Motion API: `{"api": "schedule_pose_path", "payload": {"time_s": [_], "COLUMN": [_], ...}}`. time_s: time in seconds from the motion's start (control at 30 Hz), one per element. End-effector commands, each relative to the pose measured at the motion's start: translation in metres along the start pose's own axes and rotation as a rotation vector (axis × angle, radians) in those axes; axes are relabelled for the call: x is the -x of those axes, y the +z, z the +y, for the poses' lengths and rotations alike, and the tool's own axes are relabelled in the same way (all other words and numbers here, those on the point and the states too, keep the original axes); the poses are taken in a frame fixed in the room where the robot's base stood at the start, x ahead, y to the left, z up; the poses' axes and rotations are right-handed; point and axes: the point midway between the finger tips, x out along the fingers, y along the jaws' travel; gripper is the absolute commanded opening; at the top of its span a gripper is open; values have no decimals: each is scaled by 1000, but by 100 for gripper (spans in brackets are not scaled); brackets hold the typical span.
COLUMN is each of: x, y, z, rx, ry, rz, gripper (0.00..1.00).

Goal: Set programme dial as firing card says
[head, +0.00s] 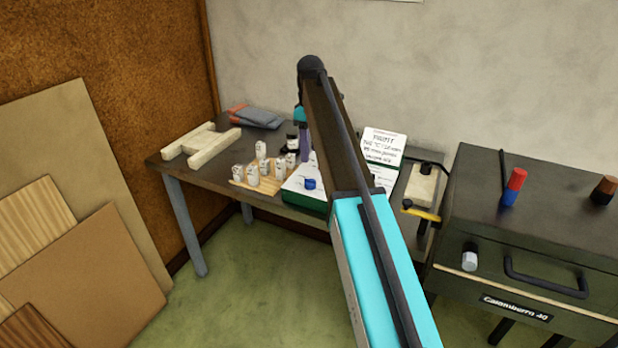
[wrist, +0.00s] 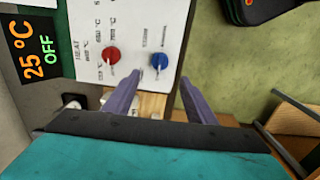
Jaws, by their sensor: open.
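The controller box (head: 296,190) lies on the table, white with a dark green edge. In the wrist view its display (wrist: 37,50) reads 25 °C and OFF. A red dial (wrist: 111,55) sits by the word HEAT. A blue dial (wrist: 160,61) sits beside it; its label is too small to read, and it also shows in the head view (head: 310,183). The firing card (head: 383,142) stands behind; its heading looks like FRITT, the smaller lines are unclear. My gripper (wrist: 160,77) is open and empty, its purple fingers just short of the blue dial and either side of it.
A wooden frame (head: 200,143) lies at the table's left. A dark kiln (head: 540,225) with a front handle stands right. Boards (head: 90,190) lean at the left. Green floor in front is clear.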

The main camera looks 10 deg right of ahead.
Motion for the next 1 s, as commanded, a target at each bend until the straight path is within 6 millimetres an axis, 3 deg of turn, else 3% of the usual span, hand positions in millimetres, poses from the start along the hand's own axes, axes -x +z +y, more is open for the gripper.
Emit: {"api": "schedule_pose_path", "payload": {"time_s": [0.7, 1.0], "x": [-89, -114], "y": [-1, -2], "z": [-2, -2], "rx": [2, 3], "ry": [-1, 0], "rz": [-1, 0], "gripper": [51, 51]}}
